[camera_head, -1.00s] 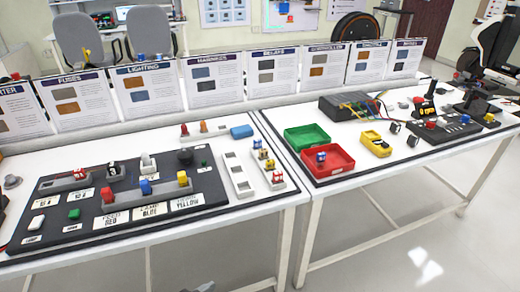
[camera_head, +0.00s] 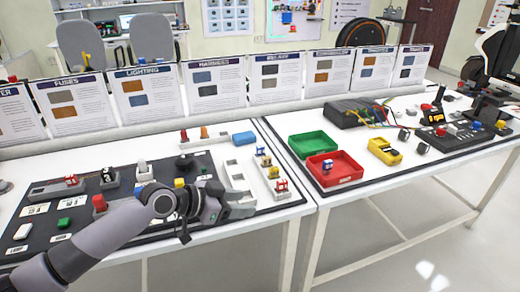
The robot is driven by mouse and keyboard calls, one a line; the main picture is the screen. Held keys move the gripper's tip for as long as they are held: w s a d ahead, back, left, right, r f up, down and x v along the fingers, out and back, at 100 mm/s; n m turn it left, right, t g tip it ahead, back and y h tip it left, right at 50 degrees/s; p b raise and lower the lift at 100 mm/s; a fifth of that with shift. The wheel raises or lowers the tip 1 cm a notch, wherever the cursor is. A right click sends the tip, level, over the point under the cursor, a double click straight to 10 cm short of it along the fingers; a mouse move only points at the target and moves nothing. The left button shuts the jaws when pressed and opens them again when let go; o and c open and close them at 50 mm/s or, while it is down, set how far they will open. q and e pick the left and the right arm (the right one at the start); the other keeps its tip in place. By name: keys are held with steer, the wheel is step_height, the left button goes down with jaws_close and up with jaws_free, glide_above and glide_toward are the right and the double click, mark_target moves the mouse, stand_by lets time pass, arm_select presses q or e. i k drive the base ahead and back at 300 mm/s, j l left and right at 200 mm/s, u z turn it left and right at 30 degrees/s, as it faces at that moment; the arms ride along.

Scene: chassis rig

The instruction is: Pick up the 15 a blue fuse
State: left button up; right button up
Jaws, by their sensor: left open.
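A small blue fuse (camera_head: 327,166) with pale markings stands in the red tray (camera_head: 350,180) on the right table. Which rating it carries is too small to read. A white strip on the left table holds several small fuses, among them a yellow one (camera_head: 266,161) and a red one (camera_head: 282,185). My left gripper (camera_head: 247,204) is open and empty, reaching in from the left over the front right of the black fuse board (camera_head: 75,225), just left of the strip. The arm hides part of the board, including where a blue piece stood. My right gripper is not in view.
A green tray (camera_head: 312,144) is behind the red one. A blue block (camera_head: 244,138) lies behind the strip. Upright cards line the back.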

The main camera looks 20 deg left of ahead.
mark_target(260, 151)
steer(key=i+j, duration=0.2)
steer(key=i, duration=0.2)
steer(key=i+j, duration=0.2)
steer(key=i, duration=0.25)
